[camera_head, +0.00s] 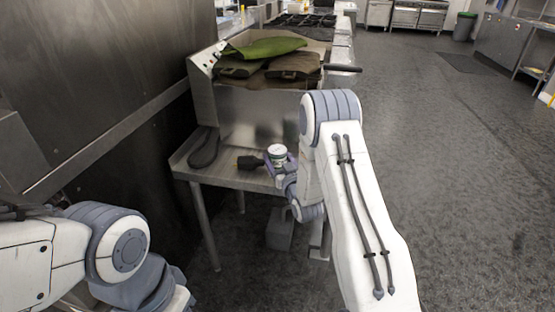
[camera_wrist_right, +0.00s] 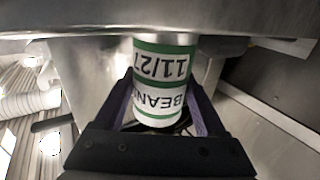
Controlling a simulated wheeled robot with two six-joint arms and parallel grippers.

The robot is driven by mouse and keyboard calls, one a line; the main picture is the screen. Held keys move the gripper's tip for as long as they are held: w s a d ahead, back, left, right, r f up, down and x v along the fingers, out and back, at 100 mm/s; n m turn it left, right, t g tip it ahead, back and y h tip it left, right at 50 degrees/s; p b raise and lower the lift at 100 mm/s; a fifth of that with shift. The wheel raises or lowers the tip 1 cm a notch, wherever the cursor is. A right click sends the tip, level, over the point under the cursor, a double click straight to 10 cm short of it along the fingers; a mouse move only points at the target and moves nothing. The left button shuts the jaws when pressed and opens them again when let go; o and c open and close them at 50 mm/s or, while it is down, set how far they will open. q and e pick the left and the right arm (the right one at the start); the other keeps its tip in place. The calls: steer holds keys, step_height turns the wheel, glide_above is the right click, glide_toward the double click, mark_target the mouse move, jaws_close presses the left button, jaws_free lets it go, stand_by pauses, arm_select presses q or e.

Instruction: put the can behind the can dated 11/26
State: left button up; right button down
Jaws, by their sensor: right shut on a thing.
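A small can (camera_head: 277,151) with a pale top is in my right gripper (camera_head: 279,164), at the edge of a metal table. In the right wrist view the can (camera_wrist_right: 160,88) has a white and green label reading "11/27" and "BEAN", upside down in the picture. The purple fingers of my right gripper (camera_wrist_right: 162,108) are shut on its sides. No can dated 11/26 can be made out in either view. My left arm shows at the lower left of the head view, but its gripper is out of view.
The metal table (camera_head: 232,178) carries a dark long object (camera_head: 203,148) and a smaller black object (camera_head: 250,162) near the can. Behind stands a steel unit (camera_head: 255,115) topped with green (camera_head: 265,47) and brown folded cloths. A steel wall is at left; open floor (camera_head: 450,170) is at right.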

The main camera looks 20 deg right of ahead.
steer(key=shift+f, duration=0.1)
jaws_free()
